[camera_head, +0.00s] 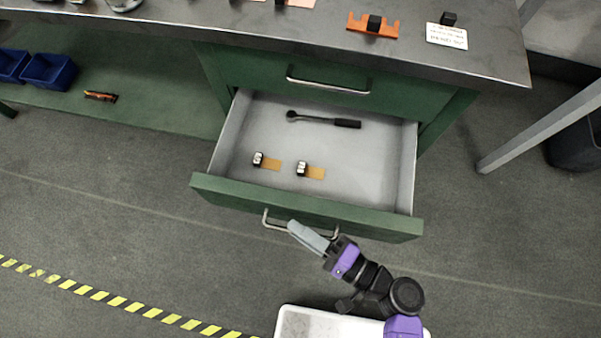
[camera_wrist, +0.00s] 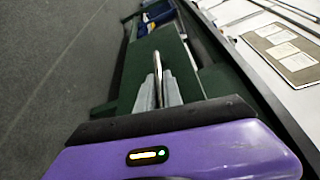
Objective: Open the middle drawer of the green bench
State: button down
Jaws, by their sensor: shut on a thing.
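The green bench (camera_head: 440,90) stands at the top of the head view. Its upper drawer (camera_head: 330,75) is closed, with a metal bar handle. Below it a drawer (camera_head: 307,208) is pulled well out, and its grey inside shows. My gripper (camera_head: 299,229) is at this drawer's front and is shut on its bar handle (camera_head: 268,220). The wrist view shows the grey fingers (camera_wrist: 158,92) around the metal handle (camera_wrist: 158,65), against the green drawer front. Whether another drawer lies below the open one is hidden.
In the open drawer lie a black ratchet (camera_head: 322,119) and two small metal items on tan pads (camera_head: 312,172). Blue bins (camera_head: 48,72) stand on the green lower shelf at left. An orange rack (camera_head: 373,25) sits on the bench top.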

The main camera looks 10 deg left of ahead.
jog(key=shift+d, duration=0.1)
jog(key=c, duration=1.5)
grip_release()
jog(key=v, duration=0.7)
jog(key=shift+d, duration=0.3)
jog(key=shift+s+d, duration=0.1)
